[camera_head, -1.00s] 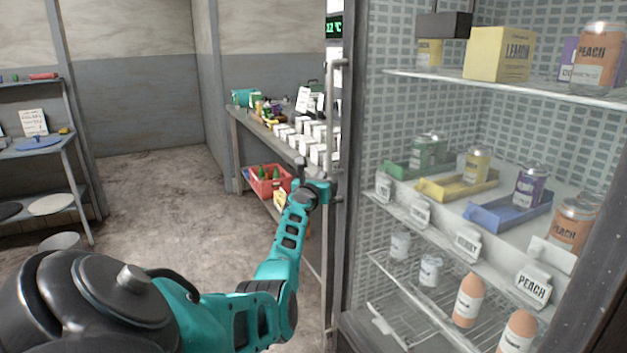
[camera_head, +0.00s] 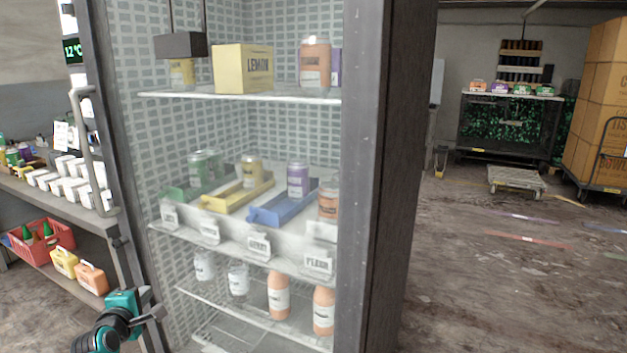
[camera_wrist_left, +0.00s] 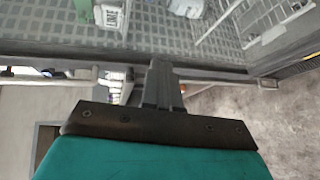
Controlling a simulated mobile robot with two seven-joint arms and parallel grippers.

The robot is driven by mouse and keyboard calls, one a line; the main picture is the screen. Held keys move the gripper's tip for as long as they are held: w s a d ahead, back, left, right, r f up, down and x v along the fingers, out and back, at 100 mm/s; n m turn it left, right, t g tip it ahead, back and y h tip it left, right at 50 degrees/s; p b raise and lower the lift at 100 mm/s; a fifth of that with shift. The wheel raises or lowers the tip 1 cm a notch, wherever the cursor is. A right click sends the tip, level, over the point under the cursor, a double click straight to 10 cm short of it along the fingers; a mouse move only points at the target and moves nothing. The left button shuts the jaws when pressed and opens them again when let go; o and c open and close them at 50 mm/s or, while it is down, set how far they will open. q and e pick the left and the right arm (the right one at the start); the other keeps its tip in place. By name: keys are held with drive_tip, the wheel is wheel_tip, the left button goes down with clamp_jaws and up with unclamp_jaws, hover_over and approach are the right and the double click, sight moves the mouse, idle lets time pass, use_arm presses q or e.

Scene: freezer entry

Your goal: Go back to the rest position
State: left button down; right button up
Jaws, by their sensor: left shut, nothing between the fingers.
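My left gripper (camera_head: 150,312) shows at the lower left of the head view, in front of the lower part of the glass-fronted freezer (camera_head: 362,200). It is shut and holds nothing. In the left wrist view its closed fingers (camera_wrist_left: 163,85) point toward the freezer's frame, with the cabinet inside showing beyond. The freezer's door handle (camera_head: 92,150) stands above and left of the gripper, apart from it. My right gripper is in neither view.
Inside the freezer are a lemon box (camera_head: 243,68), several jars and coloured trays. A table (camera_head: 60,205) with white cartons stands left, a red basket (camera_head: 42,243) below it. On the right are stacked boxes (camera_head: 598,95), a low cart (camera_head: 516,180) and open floor.

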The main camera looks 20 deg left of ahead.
use_arm(q)
drive_tip(key=s+d+f+m+h, duration=0.1)
drive_tip(key=s+d+f+m, duration=0.25)
drive_tip(key=d, duration=0.25)
drive_tip(key=s+d+f+m+g+h, duration=0.1)
drive_tip(key=s+d+f+m+h, duration=0.15)
drive_tip(key=d+m, duration=0.25)
drive_tip(key=s+d+f+m, duration=0.2)
drive_tip(key=d+f+m, duration=0.2)
drive_tip(key=d+m, duration=0.15)
drive_tip(key=s+d+f+m+g+h, duration=0.1)
drive_tip(key=s+d+m+h, duration=0.1)
drive_tip(key=s+d+m, duration=0.3)
drive_tip(key=s+d+f+m+g+h, duration=0.1)
drive_tip(key=s+d+m+h, duration=0.1)
drive_tip(key=s+d+m, duration=0.4)
drive_tip(key=s+d, duration=0.4)
drive_tip(key=d, duration=0.4)
drive_tip(key=shift+f, duration=0.35)
